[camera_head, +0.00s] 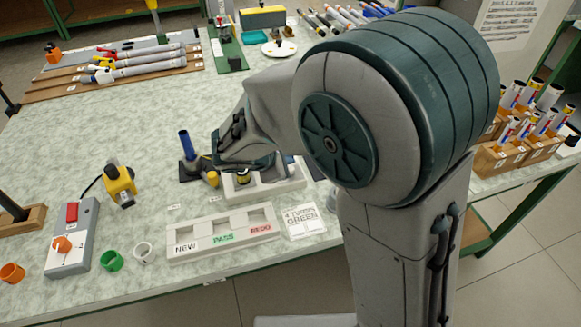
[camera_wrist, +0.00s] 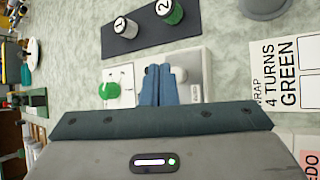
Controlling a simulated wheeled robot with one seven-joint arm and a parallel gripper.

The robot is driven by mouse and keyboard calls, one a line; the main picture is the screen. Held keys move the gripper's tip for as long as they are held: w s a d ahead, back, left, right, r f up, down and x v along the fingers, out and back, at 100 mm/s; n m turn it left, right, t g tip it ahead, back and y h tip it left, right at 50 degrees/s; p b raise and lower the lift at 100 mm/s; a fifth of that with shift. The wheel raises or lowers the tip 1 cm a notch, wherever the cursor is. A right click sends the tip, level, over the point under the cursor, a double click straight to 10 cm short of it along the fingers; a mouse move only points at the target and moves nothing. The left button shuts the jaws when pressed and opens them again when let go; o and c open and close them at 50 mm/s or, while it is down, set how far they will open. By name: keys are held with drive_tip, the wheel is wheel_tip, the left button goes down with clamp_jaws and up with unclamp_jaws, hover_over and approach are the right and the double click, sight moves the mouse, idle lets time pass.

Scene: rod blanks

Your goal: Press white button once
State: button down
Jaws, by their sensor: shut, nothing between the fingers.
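In the wrist view a pale box (camera_wrist: 195,62) lies under my gripper (camera_wrist: 157,70). A green round button (camera_wrist: 109,90) sits on its white left part. A whitish round button (camera_wrist: 180,74) shows just right of my fingertips. My two blue fingers are together and empty, over the middle of the box. They cover part of it, and I cannot tell if the fingertips touch it. In the head view my gripper's dark body is above the pale box (camera_head: 290,182), and my arm hides part of the scene.
In the wrist view a dark block (camera_wrist: 140,35) with two numbered cylinders stands beyond the box, and a "4 TURNS GREEN" card (camera_wrist: 282,75) lies right. In the head view a NEW/PASS/REDO tray (camera_head: 205,250) is in front. A grey control box (camera_head: 75,240) stands at left.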

drive_tip(key=shift+f+b, duration=0.45)
drive_tip(key=shift+b, duration=0.05)
drive_tip(key=shift+f+b, duration=0.45)
drive_tip(key=shift+f, duration=0.1)
idle(0.5)
drive_tip(key=shift+r, duration=0.1)
drive_tip(key=shift+r+p, duration=0.7)
drive_tip(key=shift+r, duration=0.2)
drive_tip(key=shift+r, duration=0.1)
wheel_tip(320, 180, up, 5)
drive_tip(key=p, duration=0.4)
idle(0.7)
